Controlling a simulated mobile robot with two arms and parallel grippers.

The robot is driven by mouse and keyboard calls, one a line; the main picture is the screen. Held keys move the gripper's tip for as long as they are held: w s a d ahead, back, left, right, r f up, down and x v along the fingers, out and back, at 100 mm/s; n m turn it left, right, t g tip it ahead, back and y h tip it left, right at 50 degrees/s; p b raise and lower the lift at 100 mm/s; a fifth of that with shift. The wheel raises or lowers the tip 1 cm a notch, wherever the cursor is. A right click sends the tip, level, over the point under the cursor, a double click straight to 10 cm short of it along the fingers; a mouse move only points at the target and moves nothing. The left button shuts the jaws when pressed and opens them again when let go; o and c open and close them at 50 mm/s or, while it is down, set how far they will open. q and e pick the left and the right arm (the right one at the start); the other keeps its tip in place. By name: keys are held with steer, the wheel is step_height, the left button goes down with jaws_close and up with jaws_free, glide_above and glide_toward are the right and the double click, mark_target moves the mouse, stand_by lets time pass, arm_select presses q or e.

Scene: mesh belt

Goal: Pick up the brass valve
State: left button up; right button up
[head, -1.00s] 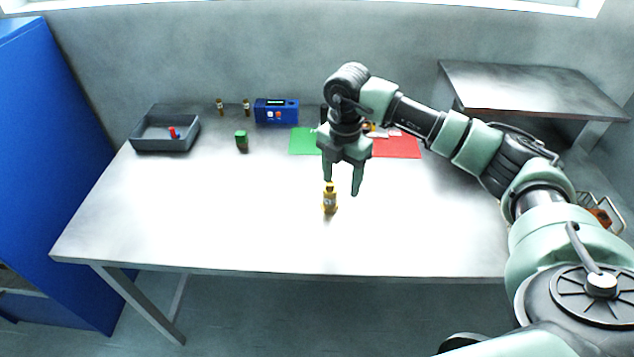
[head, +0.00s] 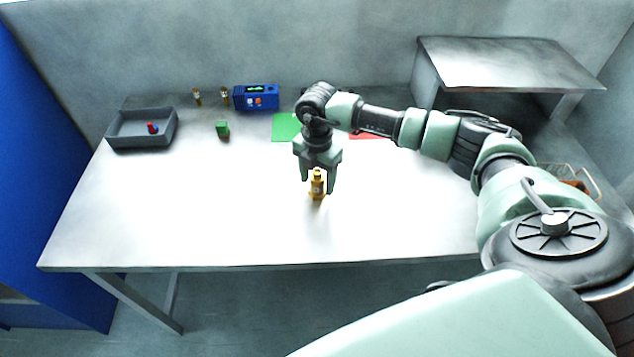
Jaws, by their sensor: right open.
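The brass valve (head: 317,187) stands upright on the metal table, right of the table's middle and nearer the front edge than the back. My right gripper (head: 319,188) is open and points down over it. Its two fingers are on either side of the valve's upper part, seen from here. Whether the fingers touch the valve cannot be told. My left gripper is not in view.
On the table (head: 190,220) are a grey tray (head: 120,142) with a small red and blue object, a green block (head: 222,130), a blue box (head: 257,97), two small brass-coloured items at the back, a green mat (head: 284,128) and a red mat (head: 366,135). The table's front is clear.

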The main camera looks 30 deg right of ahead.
jaws_close()
steer(key=shift+r, duration=0.1)
